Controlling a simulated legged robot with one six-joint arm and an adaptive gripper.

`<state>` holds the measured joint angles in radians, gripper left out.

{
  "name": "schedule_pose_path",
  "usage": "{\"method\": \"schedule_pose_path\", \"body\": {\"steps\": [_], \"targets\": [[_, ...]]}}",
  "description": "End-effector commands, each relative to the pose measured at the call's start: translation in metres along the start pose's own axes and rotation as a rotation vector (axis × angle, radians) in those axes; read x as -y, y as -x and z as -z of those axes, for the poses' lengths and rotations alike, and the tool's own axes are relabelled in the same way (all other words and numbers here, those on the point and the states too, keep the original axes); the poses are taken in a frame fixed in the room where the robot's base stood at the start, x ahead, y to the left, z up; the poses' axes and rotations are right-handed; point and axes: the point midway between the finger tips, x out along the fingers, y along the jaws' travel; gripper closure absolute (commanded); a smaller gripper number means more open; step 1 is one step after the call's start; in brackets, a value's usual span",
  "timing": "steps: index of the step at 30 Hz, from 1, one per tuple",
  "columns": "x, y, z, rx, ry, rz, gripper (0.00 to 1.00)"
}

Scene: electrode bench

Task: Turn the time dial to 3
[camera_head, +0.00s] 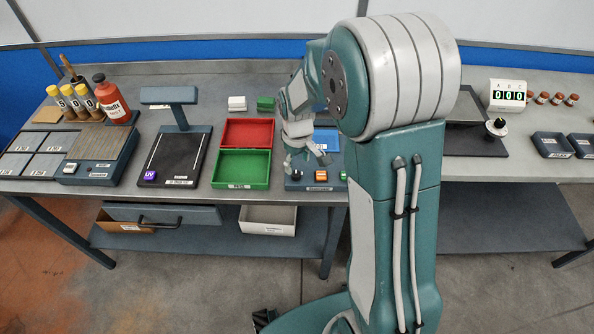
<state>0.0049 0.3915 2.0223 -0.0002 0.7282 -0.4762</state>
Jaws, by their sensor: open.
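My gripper (306,160) is open, at the middle of the bench, pointing down over a dark control box (318,187). A dark knob (297,174) and an orange button (320,175) show on the front of this box, just below the fingers. The knob may be the time dial, but its markings are too small to read. My gripper and arm hide much of the box. I cannot tell whether a finger touches the knob. A blue panel (328,139) shows behind the fingers.
Left of the box are an open red and green case (241,168), a black stand with a lamp head (174,153) and a red bottle (112,100).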

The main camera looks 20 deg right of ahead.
Motion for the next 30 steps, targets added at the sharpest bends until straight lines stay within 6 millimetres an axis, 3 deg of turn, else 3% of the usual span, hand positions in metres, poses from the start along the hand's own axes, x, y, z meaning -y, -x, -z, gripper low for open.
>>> {"method": "schedule_pose_path", "body": {"steps": [3,7,18,23,30], "targets": [[0.001,-0.021,-0.001,0.003,0.0,0.001,0.31],[0.001,-0.035,-0.001,0.001,0.0,0.001,0.31],[0.0,-0.042,-0.001,-0.001,0.0,0.0,0.31],[0.0,-0.041,0.0,-0.001,0.0,-0.001,1.0],[0.0,-0.042,0.0,-0.001,-0.002,0.0,1.0]]}}
